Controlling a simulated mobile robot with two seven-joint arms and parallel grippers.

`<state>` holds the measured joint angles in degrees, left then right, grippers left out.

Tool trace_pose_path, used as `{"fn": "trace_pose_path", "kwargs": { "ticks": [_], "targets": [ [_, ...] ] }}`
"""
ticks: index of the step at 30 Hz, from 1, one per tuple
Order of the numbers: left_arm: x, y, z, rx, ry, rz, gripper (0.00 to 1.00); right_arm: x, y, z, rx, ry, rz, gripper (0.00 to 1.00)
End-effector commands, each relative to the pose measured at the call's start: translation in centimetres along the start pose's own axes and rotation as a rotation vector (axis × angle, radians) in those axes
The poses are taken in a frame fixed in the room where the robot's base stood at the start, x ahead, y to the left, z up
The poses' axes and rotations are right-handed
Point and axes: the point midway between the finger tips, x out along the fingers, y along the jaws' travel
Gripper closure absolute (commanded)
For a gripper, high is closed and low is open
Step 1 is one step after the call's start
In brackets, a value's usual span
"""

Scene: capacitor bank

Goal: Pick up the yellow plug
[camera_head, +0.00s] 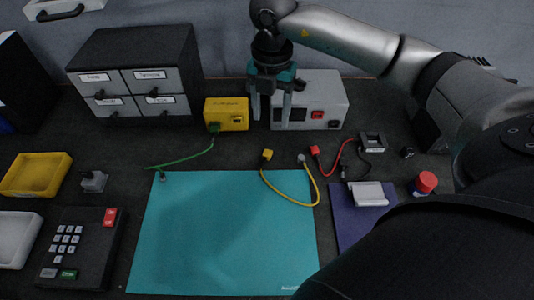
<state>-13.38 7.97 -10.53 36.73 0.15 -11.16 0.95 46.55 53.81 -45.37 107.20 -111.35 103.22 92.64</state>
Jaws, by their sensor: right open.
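The yellow plug (267,155) lies near the top edge of the teal mat, on the dark bench. A yellow cable (277,198) runs from it in a loop across the mat to a small grey end piece (301,158). My right gripper (271,118) hangs pointing down above and behind the plug, in front of the grey box. Its two fingers are apart with nothing visible between them, and it does not touch the plug. My left gripper is not in view.
A yellow box (226,113) with a green plug stands left of my gripper; the grey box (325,100) stands behind it. A red plug (314,150) with its cable lies right of the yellow plug. A drawer cabinet (140,49) stands left. The teal mat (215,240) is mostly clear.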

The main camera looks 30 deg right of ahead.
Motion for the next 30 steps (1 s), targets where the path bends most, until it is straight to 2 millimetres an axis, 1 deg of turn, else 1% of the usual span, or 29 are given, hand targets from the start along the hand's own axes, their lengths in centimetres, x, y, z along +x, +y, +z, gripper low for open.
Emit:
{"fn": "trace_pose_path", "kwargs": {
  "ticks": [1, 3, 9, 15, 22, 30],
  "targets": [
    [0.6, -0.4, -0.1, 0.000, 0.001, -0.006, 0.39, 1.6, -0.1, -0.1, 0.001, 0.003, -0.005, 0.38],
    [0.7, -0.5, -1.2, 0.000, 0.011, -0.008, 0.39, 3.2, -0.1, -0.1, 0.001, 0.004, -0.005, 0.38],
    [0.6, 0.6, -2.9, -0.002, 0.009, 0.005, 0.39, 5.7, 0.0, -0.1, 0.000, 0.002, -0.003, 0.38],
    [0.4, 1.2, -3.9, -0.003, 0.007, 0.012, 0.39, 7.4, 0.0, -0.1, 0.000, 0.001, -0.002, 0.38],
    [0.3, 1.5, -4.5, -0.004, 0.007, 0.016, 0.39, 8.2, 0.1, -0.2, 0.000, 0.001, -0.002, 0.38],
    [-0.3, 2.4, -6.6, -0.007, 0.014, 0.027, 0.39, 10.7, 0.7, -0.7, -0.001, 0.002, -0.002, 0.38]
  ]
}}
